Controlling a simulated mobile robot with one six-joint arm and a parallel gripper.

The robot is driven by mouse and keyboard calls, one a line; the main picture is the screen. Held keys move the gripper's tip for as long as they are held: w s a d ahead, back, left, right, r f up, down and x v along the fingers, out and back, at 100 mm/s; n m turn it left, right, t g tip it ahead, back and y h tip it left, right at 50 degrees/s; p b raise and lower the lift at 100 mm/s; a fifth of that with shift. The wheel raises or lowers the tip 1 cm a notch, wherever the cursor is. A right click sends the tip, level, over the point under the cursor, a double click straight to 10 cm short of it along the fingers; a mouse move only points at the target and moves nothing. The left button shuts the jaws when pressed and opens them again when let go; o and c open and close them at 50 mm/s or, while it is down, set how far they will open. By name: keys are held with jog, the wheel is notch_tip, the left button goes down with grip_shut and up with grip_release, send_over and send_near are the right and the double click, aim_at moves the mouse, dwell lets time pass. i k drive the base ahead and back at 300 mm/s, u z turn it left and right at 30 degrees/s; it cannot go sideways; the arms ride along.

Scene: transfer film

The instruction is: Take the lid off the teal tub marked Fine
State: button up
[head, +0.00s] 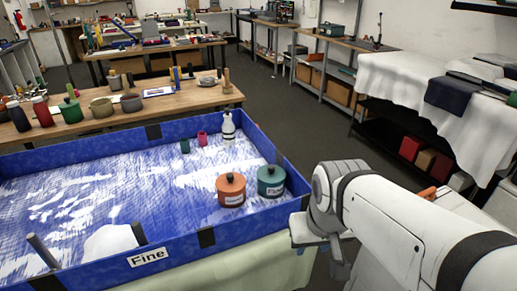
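The teal tub (271,187) stands upright in the right corner of a blue-walled tray (180,253). Its lid (276,174), with a dark knob, is on it. A pale label shows on its front, too small to read surely. An orange tub (231,194) with a dark-knobbed lid stands close to its left. The end of my arm, with what looks like part of my gripper (308,234), is right of the tray's corner and apart from the teal tub. The fingertips are not clearly visible.
A white bottle (228,128) and small red (202,138) and green cups (185,146) stand farther back in the tray. A wooden table (180,101) with jars is behind. The tray's middle is mostly free.

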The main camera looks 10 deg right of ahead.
aim_at(267, 173)
jog(key=u, duration=0.05)
jog(key=i, duration=1)
jog(key=z, duration=0.05)
